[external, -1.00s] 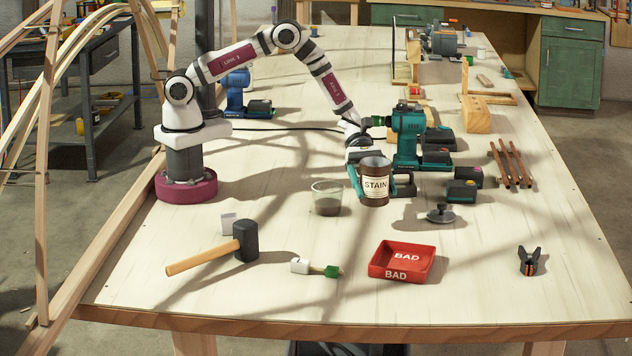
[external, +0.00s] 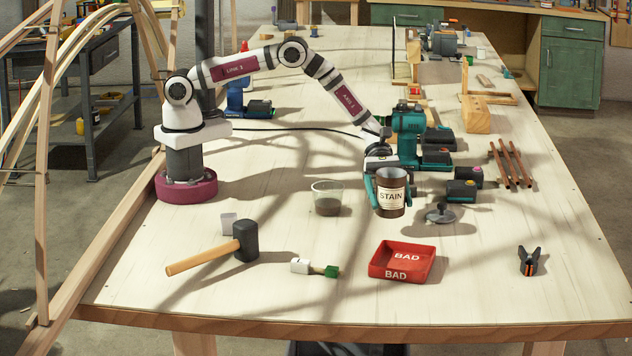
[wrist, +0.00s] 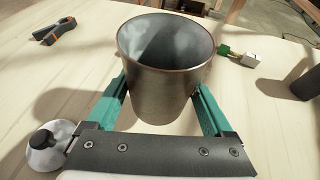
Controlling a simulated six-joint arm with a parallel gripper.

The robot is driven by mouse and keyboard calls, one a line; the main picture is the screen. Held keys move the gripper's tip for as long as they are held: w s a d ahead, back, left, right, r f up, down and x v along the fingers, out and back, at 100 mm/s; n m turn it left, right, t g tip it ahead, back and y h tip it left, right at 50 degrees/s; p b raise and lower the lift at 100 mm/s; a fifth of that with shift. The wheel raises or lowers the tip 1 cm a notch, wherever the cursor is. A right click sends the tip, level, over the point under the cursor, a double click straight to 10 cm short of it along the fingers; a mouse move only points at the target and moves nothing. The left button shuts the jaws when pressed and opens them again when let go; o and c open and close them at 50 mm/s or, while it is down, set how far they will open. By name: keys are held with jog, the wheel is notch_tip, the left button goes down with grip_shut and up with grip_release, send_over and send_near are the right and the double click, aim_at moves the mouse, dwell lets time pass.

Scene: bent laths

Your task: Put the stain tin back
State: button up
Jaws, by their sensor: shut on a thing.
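The stain tin (external: 391,192) is a brown, open-topped can with a cream label reading STAIN. My gripper (external: 389,190) is shut on it, one teal finger on each side, and holds it upright. In the wrist view the tin (wrist: 165,75) fills the middle between the teal fingers of my gripper (wrist: 163,95), and its inside looks empty. I cannot tell for sure whether its bottom touches the table.
A clear cup (external: 327,198) stands left of the tin, and a grey suction-cup-like disc (external: 440,215) lies close to its right. A teal drill (external: 408,135) stands behind. A red BAD tray (external: 402,262), a mallet (external: 244,242), a small brush (external: 315,267) and a clamp (external: 529,261) are nearer the front.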

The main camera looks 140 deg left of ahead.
jog(key=shift+a+f, duration=0.2)
jog(key=shift+f, duration=0.6)
jog(key=shift+a+f, duration=0.25)
jog(key=shift+f, duration=0.55)
jog(key=shift+a+f, duration=0.2)
jog(key=shift+f, duration=0.6)
